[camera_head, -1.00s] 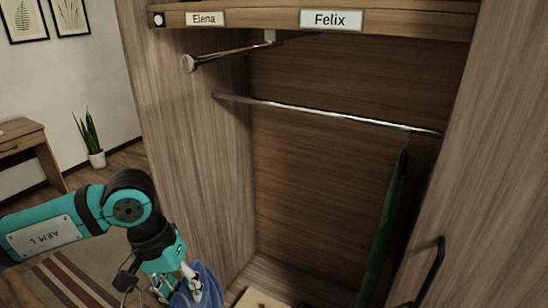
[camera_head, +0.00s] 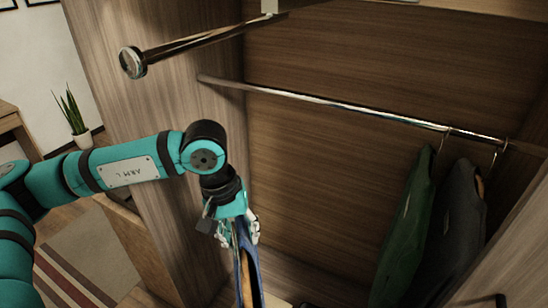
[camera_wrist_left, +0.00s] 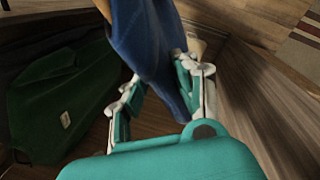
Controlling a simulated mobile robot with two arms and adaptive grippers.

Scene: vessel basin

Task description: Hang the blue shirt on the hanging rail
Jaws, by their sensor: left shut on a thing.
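The blue shirt (camera_head: 254,284) hangs below my left gripper (camera_head: 239,238) in the head view, with a strip of tan hanger wood showing at it. My left gripper is shut on the blue shirt, in front of the wardrobe's left part. In the left wrist view the shirt (camera_wrist_left: 150,45) rises between the fingers of my left gripper (camera_wrist_left: 165,95). The hanging rail (camera_head: 330,103) is a metal bar across the wardrobe, above and behind the gripper. The shirt is apart from the rail. The shirt's lower part is cut off by the frame. My right gripper is not in view.
A green garment (camera_head: 405,235) and a dark grey garment (camera_head: 455,230) hang at the rail's right end. A shorter rod (camera_head: 190,45) with a round end sticks out above. The rail's left and middle are free. The wardrobe's side panel (camera_head: 165,150) stands left.

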